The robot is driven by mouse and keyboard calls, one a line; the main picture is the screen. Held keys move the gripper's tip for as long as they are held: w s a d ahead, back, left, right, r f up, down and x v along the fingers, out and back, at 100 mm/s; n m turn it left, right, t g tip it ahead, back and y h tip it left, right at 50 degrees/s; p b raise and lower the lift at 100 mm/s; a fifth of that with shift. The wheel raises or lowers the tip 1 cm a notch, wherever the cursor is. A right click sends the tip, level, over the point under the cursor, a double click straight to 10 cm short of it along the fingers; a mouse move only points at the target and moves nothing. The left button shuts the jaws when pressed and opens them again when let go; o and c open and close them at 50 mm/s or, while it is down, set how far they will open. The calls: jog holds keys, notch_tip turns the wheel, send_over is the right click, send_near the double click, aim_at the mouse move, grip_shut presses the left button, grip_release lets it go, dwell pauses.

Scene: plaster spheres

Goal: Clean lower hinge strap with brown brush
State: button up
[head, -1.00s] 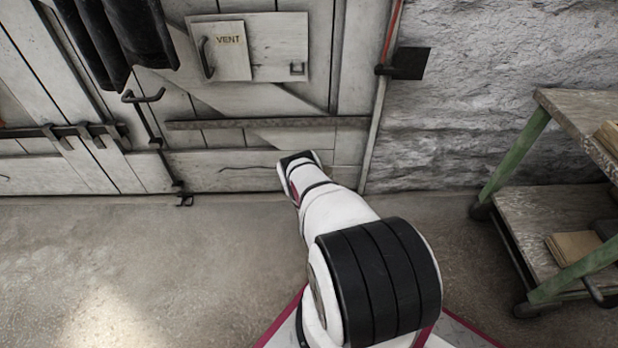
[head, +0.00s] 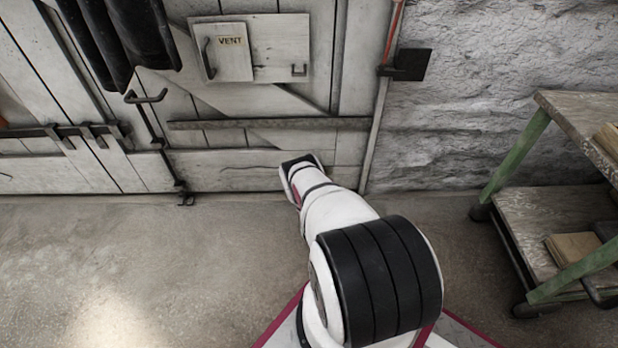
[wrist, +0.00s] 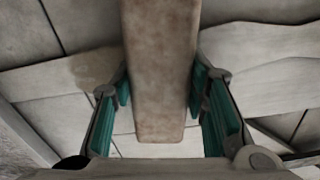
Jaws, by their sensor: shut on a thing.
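The lower hinge strap appears to be the long dark horizontal bar (head: 245,124) across the lower part of the white plank door in the head view. My gripper (wrist: 160,95) has its teal-padded fingers on both sides of a long brown block, which I take to be the brown brush (wrist: 160,55), and is shut on it. No bristles show. Pale boards fill the background of the wrist view. In the head view my arm reaches toward the door below the strap and hides the gripper and brush. I cannot tell whether the brush touches the strap.
A vent panel (head: 252,48) is on the door above the strap. Dark garments (head: 120,40) hang at upper left. A green-legged wooden cart (head: 530,215) stands at right by the rough wall (head: 490,100). The floor (head: 130,260) at left is clear.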

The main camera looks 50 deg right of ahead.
jog(key=shift+s+d+r+p, duration=0.1)
jog(key=shift+d+r+p, duration=0.1)
jog(key=shift+r+p, duration=1)
jog(key=shift+r, duration=0.2)
jog(key=shift+f+b, duration=0.15)
jog(key=shift+b, duration=0.3)
jog(key=shift+w+a+f+b, duration=0.15)
jog(key=shift+f+b, duration=0.75)
jog(key=shift+f, duration=0.15)
jog(key=shift+w+a+f+b, duration=0.1)
jog(key=shift+w+f+b, duration=0.05)
jog(key=shift+f+b, duration=0.8)
jog(key=shift+p, duration=0.3)
jog(key=shift+s+d+r+p, duration=0.15)
jog(key=shift+r+p, duration=0.75)
jog(key=shift+r, duration=0.2)
jog(key=shift+s+d+r+p, duration=0.1)
jog(key=shift+s+r+p, duration=0.05)
jog(key=shift+r+p, duration=0.8)
